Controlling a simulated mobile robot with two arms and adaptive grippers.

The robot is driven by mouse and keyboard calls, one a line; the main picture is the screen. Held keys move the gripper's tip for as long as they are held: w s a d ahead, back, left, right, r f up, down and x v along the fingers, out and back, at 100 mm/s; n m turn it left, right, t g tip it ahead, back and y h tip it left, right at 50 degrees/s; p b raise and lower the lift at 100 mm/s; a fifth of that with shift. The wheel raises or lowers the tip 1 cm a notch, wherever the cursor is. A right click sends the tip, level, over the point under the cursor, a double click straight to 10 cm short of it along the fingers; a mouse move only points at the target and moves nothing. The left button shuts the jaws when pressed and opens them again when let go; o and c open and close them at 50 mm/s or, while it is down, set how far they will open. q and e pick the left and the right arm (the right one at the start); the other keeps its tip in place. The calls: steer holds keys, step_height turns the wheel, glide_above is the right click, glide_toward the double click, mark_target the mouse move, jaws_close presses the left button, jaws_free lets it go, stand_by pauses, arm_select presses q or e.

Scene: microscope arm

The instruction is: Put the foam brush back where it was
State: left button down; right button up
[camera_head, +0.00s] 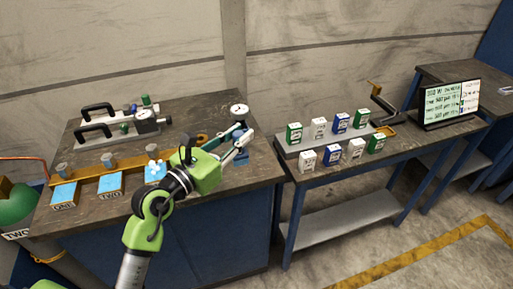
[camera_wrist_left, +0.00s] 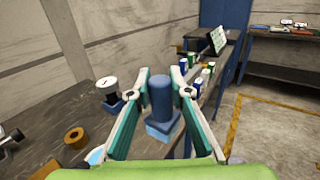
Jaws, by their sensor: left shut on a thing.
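My left gripper (camera_head: 243,142) is shut on the foam brush, beyond the right end of the wooden rack. In the left wrist view the foam brush (camera_wrist_left: 161,98) is a dark blue cylinder with a lighter blue block below, upright between the two fingers of the left gripper (camera_wrist_left: 160,92). In the head view the fingers partly hide it. Whether its foot touches the table is unclear. The long wooden rack (camera_head: 88,172) carries grey knobs, with light blue blocks in labelled holders (camera_head: 63,195) along its front. My right gripper is not in view.
A round dial (camera_head: 239,109) stands just behind the left gripper. Two black-handled tools (camera_head: 97,131) lie at the back left. A wooden ring (camera_wrist_left: 75,137) lies on the dark table. Small labelled boxes (camera_head: 306,160) and a screen (camera_head: 452,102) stand on the right table.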

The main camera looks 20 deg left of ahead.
arm_select(q)
steer(key=shift+w+a+f+b, duration=0.15)
steer(key=shift+w+f+b, duration=0.5)
steer(key=shift+w+f, duration=1.35)
steer(key=shift+w+a+f+b, duration=0.15)
steer(key=shift+w+f+b, duration=0.45)
steer(key=shift+w+f, duration=1.4)
steer(key=shift+w+a+f+b, duration=0.15)
steer(key=shift+w+f+b, duration=0.5)
steer(key=shift+w+f, duration=1.35)
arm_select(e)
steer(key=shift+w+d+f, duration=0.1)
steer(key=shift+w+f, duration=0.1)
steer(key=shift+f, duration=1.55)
arm_select(q)
steer(key=shift+f, duration=0.1)
steer(key=shift+f, duration=0.15)
steer(key=c, duration=1.8)
jaws_free()
steer(key=shift+c, duration=0.2)
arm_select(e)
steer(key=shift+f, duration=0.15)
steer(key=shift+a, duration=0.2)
